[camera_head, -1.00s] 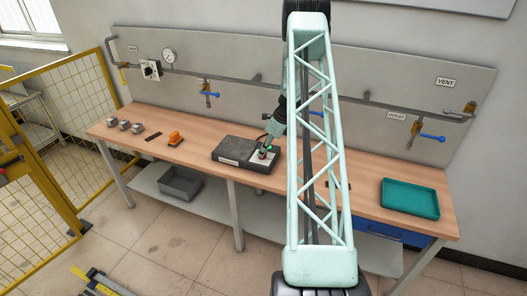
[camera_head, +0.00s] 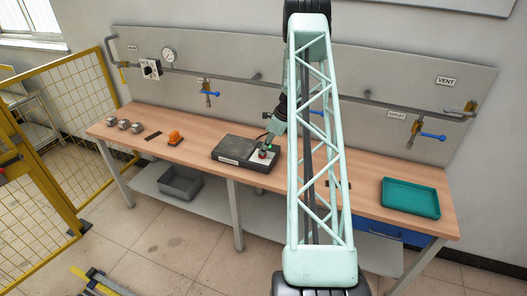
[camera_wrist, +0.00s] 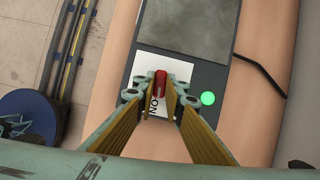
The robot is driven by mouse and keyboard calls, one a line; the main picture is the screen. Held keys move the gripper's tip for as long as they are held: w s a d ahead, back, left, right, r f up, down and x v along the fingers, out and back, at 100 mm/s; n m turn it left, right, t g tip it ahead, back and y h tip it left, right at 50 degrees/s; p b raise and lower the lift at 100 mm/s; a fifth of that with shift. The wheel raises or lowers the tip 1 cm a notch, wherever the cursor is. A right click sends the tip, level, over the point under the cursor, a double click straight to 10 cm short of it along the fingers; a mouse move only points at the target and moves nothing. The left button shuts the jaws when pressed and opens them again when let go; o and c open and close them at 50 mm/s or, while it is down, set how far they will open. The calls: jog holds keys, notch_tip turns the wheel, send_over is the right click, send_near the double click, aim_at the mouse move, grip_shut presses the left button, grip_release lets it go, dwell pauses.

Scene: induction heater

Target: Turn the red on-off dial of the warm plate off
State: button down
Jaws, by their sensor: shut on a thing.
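The warm plate (camera_head: 238,145) is a dark flat box on the bench, with a white panel at its right end. In the wrist view its grey heating surface (camera_wrist: 190,22) is at the top. The red dial (camera_wrist: 160,84) stands on the white panel (camera_wrist: 150,75), beside a lit green lamp (camera_wrist: 208,98). The letters "NO" show on the panel, partly covered by a finger. My gripper (camera_wrist: 160,90) is shut on the red dial, one finger on each side. In the head view my gripper (camera_head: 266,146) is at the panel, and the dial is only a small red spot.
A black cable (camera_wrist: 262,72) runs from the plate's side. An orange object (camera_head: 175,137) and several small grey blocks (camera_head: 123,124) lie to the left. A teal tray (camera_head: 410,198) stands at the right. Pipes and blue-handled valves (camera_head: 210,93) line the back panel.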

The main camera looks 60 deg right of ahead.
jog(key=n+b, duration=0.1)
jog(key=n, duration=0.1)
jog(key=n+y+b, duration=0.1)
jog(key=shift+w+d+f+n+g, duration=0.1)
jog(key=shift+d+f+n+g, duration=0.05)
jog(key=shift+n+g, duration=0.25)
jog(key=n+g+y+b, duration=0.1)
jog(key=n+b, duration=0.1)
jog(key=n, duration=0.2)
jog(key=shift+w+n, duration=0.1)
jog(key=shift+n, duration=0.2)
jog(key=n+g+b, duration=0.1)
jog(key=n, duration=0.1)
jog(key=n+g+y+b, duration=0.1)
jog(key=n, duration=0.1)
jog(key=shift+w+d+n, duration=0.1)
jog(key=shift+w+n, duration=0.05)
jog(key=shift+n, duration=0.15)
jog(key=shift+n+g+b, duration=0.45)
jog(key=shift+n+g, duration=0.25)
jog(key=shift+n, duration=1.1)
jog(key=c, duration=2.7)
grip_release()
jog(key=shift+r, duration=0.2)
